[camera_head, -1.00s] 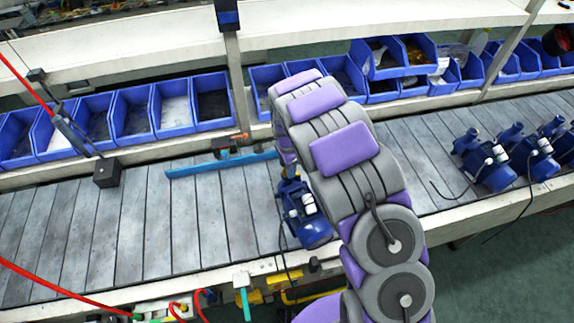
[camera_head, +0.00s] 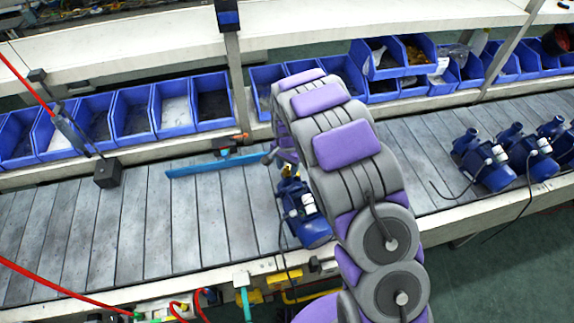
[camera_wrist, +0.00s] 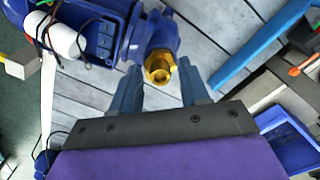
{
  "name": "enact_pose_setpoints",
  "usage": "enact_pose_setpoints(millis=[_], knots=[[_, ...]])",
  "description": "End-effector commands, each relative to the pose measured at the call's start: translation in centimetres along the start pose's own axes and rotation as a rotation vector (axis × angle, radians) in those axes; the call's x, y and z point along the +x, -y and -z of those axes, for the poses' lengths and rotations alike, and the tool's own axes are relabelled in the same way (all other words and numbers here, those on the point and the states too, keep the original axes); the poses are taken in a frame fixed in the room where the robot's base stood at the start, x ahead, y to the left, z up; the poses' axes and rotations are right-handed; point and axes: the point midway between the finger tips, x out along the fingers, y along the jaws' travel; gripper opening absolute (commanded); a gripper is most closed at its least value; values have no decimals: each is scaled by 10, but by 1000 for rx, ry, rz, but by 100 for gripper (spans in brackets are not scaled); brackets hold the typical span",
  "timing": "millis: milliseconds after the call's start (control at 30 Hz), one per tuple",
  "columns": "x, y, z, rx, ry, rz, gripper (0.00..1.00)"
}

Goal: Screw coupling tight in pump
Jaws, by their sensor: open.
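The blue pump (camera_head: 304,212) stands on the slatted conveyor, partly hidden behind my arm in the head view. In the wrist view the pump (camera_wrist: 112,28) fills the upper left, and the brass coupling (camera_wrist: 160,66) sits at its blue port. My gripper (camera_wrist: 160,82) is open, with one dark finger on each side of the coupling. Whether either finger touches the coupling cannot be told. The fingers are mostly hidden by my arm in the head view. How deep the coupling sits in the port cannot be seen.
Blue bins (camera_head: 133,110) line the back of the conveyor (camera_head: 150,225). A blue bar (camera_head: 220,164) lies across the slats left of my arm. Several more pumps (camera_head: 490,165) stand at the right. A red hose (camera_head: 60,291) runs at the front left. The left conveyor is largely clear.

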Motion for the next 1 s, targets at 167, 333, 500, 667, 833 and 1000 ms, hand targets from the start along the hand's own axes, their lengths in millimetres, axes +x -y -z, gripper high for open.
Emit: enact_pose_setpoints(millis=[167,333,500,667,833,1000], knots=[[0,0,0,0,-1,0,45],[0,0,0,-68,0,1,45],[0,0,0,-242,1,0,45],[0,0,0,-302,0,0,45],[0,0,0,-301,0,0,45],[0,0,0,-299,0,0,44]])
